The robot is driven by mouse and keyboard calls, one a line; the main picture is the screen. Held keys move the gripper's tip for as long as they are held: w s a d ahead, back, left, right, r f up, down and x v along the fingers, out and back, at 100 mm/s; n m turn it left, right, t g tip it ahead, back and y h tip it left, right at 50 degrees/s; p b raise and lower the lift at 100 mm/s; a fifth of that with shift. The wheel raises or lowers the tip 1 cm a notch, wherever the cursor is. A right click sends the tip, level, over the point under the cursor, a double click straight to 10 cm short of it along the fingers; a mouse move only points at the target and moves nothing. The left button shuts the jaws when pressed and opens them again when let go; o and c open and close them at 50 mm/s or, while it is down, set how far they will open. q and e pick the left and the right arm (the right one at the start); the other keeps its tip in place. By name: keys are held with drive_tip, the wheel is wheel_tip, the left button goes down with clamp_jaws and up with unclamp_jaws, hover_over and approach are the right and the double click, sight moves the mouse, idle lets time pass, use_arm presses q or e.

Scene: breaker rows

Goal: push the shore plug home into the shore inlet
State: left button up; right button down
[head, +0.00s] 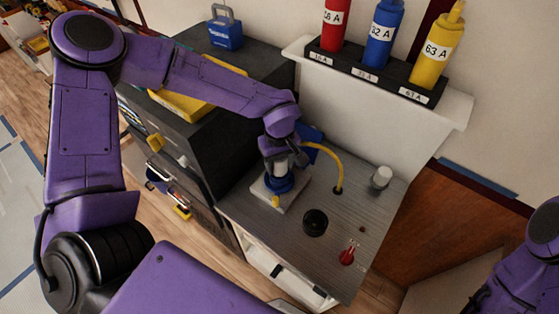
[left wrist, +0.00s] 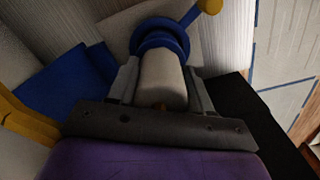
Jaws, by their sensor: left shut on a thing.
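The shore plug has a pale grey-white body (left wrist: 163,78). It stands between the two fingers of my left gripper (left wrist: 162,88), which is shut on it. In the head view my left gripper (head: 282,168) points down over the inlet. The shore inlet is a blue ring (head: 279,185) on a pale square plate (head: 268,203), with a yellow tab at its front. In the left wrist view a blue ring (left wrist: 160,38) lies just beyond the plug, in line with it. How deep the plug sits is hidden. My right gripper is out of view.
A yellow cable (head: 334,160) arches beside my gripper to the grey bench top (head: 337,215). A blue flap (head: 311,132) stands behind. A black round knob (head: 315,222), a red switch (head: 347,255) and a white cylinder (head: 381,177) are to the right.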

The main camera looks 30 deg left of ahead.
use_arm(q)
drive_tip(key=shift+f+b, duration=0.55)
drive_tip(key=shift+f, duration=0.7)
drive_tip(key=o, duration=1.5)
wheel_tip(320, 180, up, 10)
drive_tip(key=shift+r+b, duration=0.25)
drive_tip(key=shift+b, duration=0.65)
